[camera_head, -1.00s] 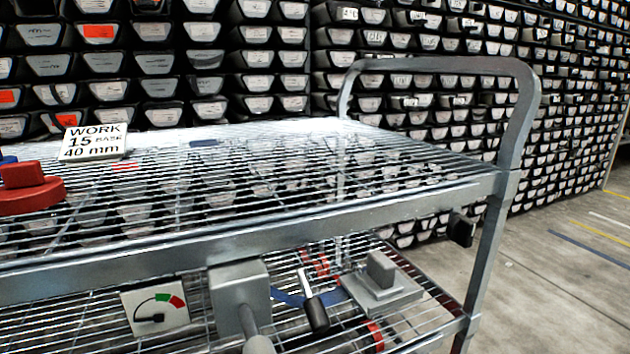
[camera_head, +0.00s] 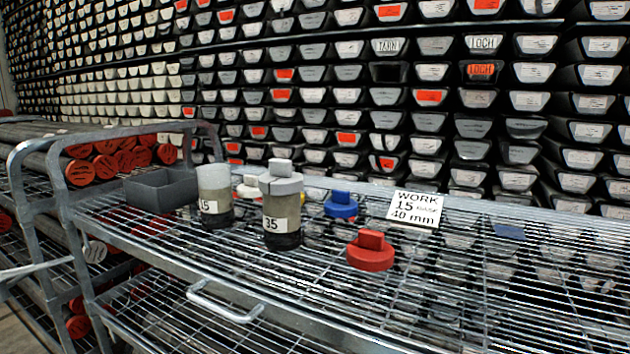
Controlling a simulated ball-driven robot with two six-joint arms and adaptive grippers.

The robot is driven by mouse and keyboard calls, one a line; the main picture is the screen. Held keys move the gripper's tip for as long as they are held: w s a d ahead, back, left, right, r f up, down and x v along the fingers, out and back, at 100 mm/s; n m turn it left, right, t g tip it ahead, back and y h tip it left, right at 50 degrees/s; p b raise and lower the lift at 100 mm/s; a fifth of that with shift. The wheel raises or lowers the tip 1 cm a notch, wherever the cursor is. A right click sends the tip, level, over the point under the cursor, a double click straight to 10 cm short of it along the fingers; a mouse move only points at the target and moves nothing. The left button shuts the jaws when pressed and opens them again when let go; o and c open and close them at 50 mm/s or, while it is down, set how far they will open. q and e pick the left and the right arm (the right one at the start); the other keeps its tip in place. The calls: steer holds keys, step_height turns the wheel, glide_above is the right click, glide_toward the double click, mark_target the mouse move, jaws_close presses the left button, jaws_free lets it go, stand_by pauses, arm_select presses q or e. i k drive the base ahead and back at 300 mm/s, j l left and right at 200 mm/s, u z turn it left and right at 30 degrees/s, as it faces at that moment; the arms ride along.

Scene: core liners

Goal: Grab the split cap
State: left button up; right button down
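Several caps are on the top wire shelf of the cart, and I cannot tell which one is split. A red cap (camera_head: 370,251) with an upright grip sits near the front edge. A blue cap (camera_head: 341,206) sits behind it to the left. A grey cap (camera_head: 281,180) sits on top of an upright cylinder labelled 35 (camera_head: 282,220). A pale cap with some yellow (camera_head: 249,187) is partly hidden behind that cylinder. Neither of my grippers shows.
A cylinder labelled 15 (camera_head: 215,195) and a grey open box (camera_head: 160,188) stand at the shelf's left. A WORK card (camera_head: 415,208) stands behind the red cap. Red-ended tubes (camera_head: 110,160) lie on a rack at left. The right shelf is largely clear.

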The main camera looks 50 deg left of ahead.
mark_target(281, 180)
steer(key=u, duration=1.7)
steer(key=k+j+u, duration=0.1)
steer(key=u, duration=0.35)
steer(key=j+u, duration=0.25)
steer(key=u, duration=0.15)
